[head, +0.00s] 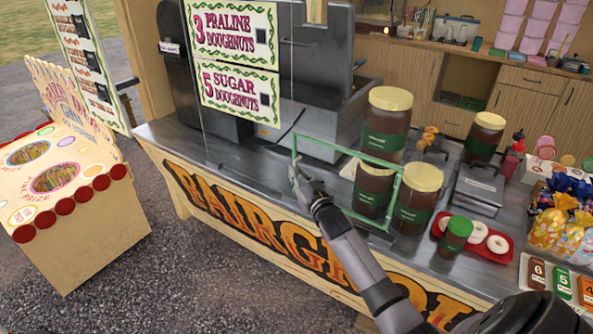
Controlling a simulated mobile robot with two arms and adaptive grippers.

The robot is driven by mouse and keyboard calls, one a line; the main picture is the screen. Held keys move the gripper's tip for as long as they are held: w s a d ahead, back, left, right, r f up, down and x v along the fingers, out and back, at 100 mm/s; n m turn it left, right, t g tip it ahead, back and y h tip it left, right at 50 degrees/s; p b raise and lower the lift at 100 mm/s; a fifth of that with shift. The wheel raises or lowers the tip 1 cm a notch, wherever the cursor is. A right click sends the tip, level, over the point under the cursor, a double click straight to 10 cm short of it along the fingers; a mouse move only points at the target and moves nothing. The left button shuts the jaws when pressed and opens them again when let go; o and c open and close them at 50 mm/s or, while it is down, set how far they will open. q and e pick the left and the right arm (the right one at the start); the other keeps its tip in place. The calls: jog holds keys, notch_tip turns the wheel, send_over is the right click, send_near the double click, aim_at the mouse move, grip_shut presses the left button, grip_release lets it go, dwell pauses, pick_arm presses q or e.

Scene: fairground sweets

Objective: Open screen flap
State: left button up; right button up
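The screen flap (345,150) looks like a clear panel with a pale green frame, above the front edge of the fairground counter. Jars show through and behind it. Its frame stands upright, and I cannot make out a hinge or handle. My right gripper (295,178) is at the left end of the flap, close to its left upright edge. I cannot tell whether it touches the frame. Its fingers are small and seen edge-on, so their opening is unclear. My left gripper is not in view.
Jars with yellow lids (418,195) stand behind and right of the flap. A red tray (472,238) of doughnuts and wrapped sweets (562,225) are further right. Doughnut signs (238,92) hang at left. A game booth (75,180) stands left on open gravel (150,290).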

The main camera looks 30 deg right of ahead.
jog(key=shift+w+d, duration=0.15)
jog(key=shift+w, duration=0.75)
jog(key=shift+c, duration=0.6)
grip_shut()
